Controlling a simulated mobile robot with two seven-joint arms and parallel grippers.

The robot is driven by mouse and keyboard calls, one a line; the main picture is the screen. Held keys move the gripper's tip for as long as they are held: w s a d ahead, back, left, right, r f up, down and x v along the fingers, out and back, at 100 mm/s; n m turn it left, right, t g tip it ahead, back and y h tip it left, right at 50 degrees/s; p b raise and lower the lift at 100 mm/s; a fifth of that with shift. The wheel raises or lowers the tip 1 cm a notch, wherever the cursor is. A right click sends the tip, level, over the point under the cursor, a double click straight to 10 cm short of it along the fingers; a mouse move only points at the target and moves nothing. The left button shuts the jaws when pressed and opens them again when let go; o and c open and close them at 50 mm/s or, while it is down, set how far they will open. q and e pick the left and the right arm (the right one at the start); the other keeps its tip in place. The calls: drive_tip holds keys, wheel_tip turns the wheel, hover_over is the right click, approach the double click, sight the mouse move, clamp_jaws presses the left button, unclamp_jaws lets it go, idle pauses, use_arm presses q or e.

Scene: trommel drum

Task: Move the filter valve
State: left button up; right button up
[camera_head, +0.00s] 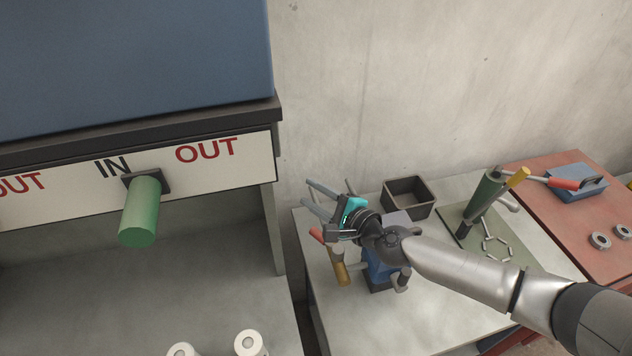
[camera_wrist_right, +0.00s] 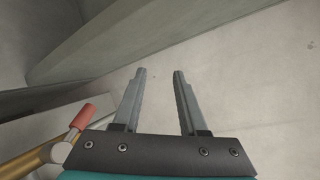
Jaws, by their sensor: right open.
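A green cylindrical handle (camera_head: 140,212), which looks like the filter valve, sticks out of a dark square plate (camera_head: 147,181) on the white panel. The plate is below and between the black word IN and the right-hand red word OUT. My right gripper (camera_head: 312,194) is well to the right of the handle, above the side table, with its fingers pointing left. In the right wrist view its two fingers (camera_wrist_right: 159,74) are apart with nothing between them. The handle does not show in that view. My left gripper is not in view.
The grey side table (camera_head: 340,325) holds a dark open box (camera_head: 409,196), a blue device below my right arm and a green lever tool (camera_head: 481,200). A red-tipped brass part (camera_wrist_right: 82,117) is close beside my gripper. White rolls (camera_head: 249,343) stand below the panel.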

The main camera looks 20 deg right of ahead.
drive_tip(key=shift+s+d+r, duration=0.1)
drive_tip(key=shift+d+r, duration=0.1)
drive_tip(key=shift+r, duration=1.35)
drive_tip(key=shift+c, duration=0.2)
